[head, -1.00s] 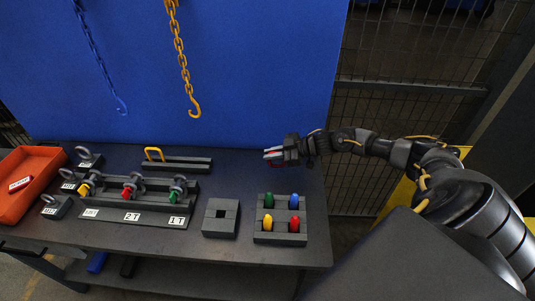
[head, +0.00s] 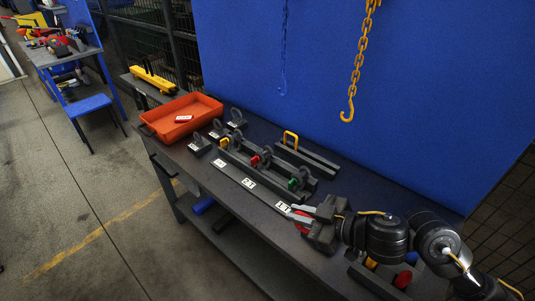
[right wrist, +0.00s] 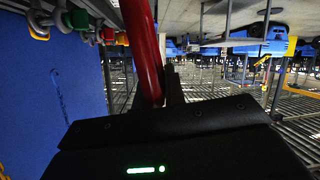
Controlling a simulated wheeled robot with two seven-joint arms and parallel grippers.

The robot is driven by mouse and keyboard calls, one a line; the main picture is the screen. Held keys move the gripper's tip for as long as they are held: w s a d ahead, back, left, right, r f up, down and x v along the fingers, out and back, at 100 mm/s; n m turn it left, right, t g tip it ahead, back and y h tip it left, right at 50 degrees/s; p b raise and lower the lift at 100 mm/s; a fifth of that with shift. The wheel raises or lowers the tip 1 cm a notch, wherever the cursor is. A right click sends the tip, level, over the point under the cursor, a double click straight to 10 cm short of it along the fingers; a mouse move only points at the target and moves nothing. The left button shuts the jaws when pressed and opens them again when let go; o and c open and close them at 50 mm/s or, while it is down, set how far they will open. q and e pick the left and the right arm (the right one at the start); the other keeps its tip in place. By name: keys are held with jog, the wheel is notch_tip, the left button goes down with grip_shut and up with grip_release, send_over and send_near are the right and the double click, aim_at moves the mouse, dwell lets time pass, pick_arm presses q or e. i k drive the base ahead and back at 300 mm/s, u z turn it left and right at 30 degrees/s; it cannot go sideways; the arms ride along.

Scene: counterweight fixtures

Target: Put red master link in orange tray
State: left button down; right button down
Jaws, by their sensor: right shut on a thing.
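The red master link (right wrist: 143,45) is a thick red bar in the right wrist view, held by my right gripper. In the head view a bit of the red link (head: 301,227) shows at the jaws of my right gripper (head: 303,214), which is shut on it over the front right part of the bench. Much of the link is hidden by the gripper there. The orange tray (head: 205,104) is at the far left end of the bench, well away from the gripper, with a red and white label in it. My left gripper is not in view.
Between gripper and tray stands a dark rack with yellow, red (head: 255,161) and green parts and white labels. Small dark weights (head: 200,146) stand beside the tray. An orange chain hook (head: 348,108) hangs above the bench.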

aim_at(192, 110)
jog(key=u, duration=0.45)
jog(key=k, duration=0.55)
jog(key=u, duration=1)
jog(key=i, duration=0.4)
jog(key=u, duration=0.55)
jog(key=i, duration=3.4)
jog(key=z, duration=1.9)
jog(key=i, duration=0.95)
jog(key=z, duration=0.85)
jog(key=i, duration=0.55)
jog(key=u, duration=0.05)
